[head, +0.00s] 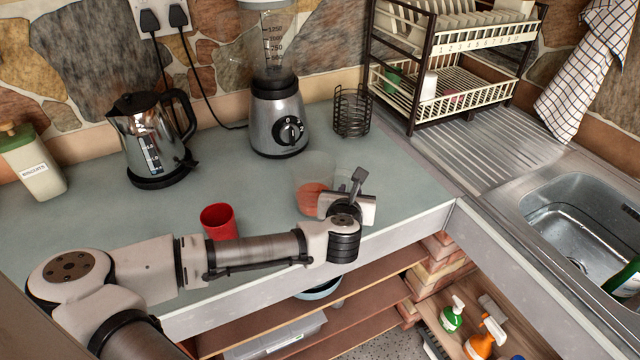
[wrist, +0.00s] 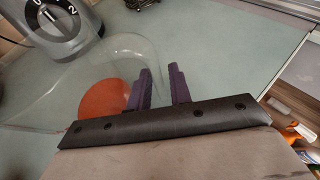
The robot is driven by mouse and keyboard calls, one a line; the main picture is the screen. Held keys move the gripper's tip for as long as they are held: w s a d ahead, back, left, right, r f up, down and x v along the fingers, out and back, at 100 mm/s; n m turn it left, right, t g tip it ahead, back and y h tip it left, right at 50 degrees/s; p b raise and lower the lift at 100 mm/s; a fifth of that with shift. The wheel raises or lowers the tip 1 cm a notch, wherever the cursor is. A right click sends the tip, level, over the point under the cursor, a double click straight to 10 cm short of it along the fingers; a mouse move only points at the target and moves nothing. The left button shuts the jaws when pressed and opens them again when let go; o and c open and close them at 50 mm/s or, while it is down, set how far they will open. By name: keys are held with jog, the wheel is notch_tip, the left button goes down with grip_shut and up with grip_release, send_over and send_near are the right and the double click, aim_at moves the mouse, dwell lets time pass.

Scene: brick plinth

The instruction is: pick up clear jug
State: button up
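The clear jug (head: 309,172) stands on the grey-green worktop near its front edge, with an orange-red area low in it. In the wrist view the clear jug (wrist: 140,52) fills the left and middle, its orange-red part (wrist: 103,101) beside the fingers. My gripper (head: 356,184) is at the right side of the jug, close to it. In the wrist view the two dark purple fingers of my gripper (wrist: 161,88) stand a small gap apart, overlapping the jug's right side. I cannot tell whether they touch or grip the clear wall or handle.
A red cup (head: 219,221) stands left of the jug, just behind my arm. A blender (head: 279,120), a wire holder (head: 352,112) and a kettle (head: 149,140) stand behind. The dish rack (head: 455,98) and sink (head: 572,225) are to the right. Worktop between kettle and cup is clear.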

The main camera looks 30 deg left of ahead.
grip_shut()
jog(key=shift+r, duration=0.2)
dwell(0.3)
